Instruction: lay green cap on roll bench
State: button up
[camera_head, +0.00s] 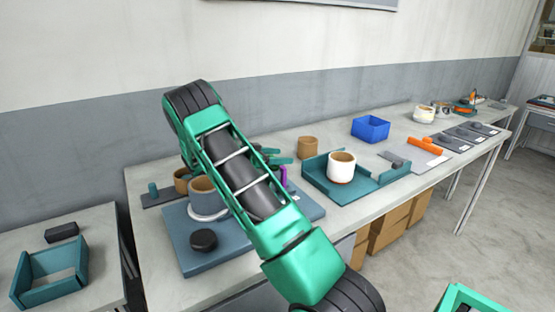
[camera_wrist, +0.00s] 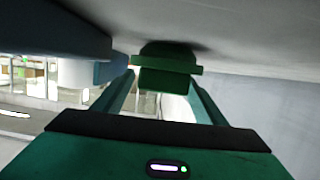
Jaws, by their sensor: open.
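In the wrist view a dark green cap (camera_wrist: 165,62) with a wide flange sits against a grey surface, a shadow around it. My gripper (camera_wrist: 163,84) is open, with one finger on each side of the cap; a gap shows at the right finger. In the head view my green arm crosses the long grey bench (camera_head: 345,217), and green parts of my gripper (camera_head: 277,157) show just behind it. I cannot make out the cap there. No bench is labelled as the roll bench.
A blue-grey board (camera_head: 215,257) carries a grey cup (camera_head: 203,191) and a black puck (camera_head: 203,240). A teal tray (camera_head: 318,183) holds a cream cup (camera_head: 341,168). A purple item (camera_head: 284,175) is mostly hidden.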

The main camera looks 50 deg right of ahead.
jog(key=v, duration=1.1)
jog(key=shift+w+r, duration=0.1)
jog(key=shift+w, duration=0.1)
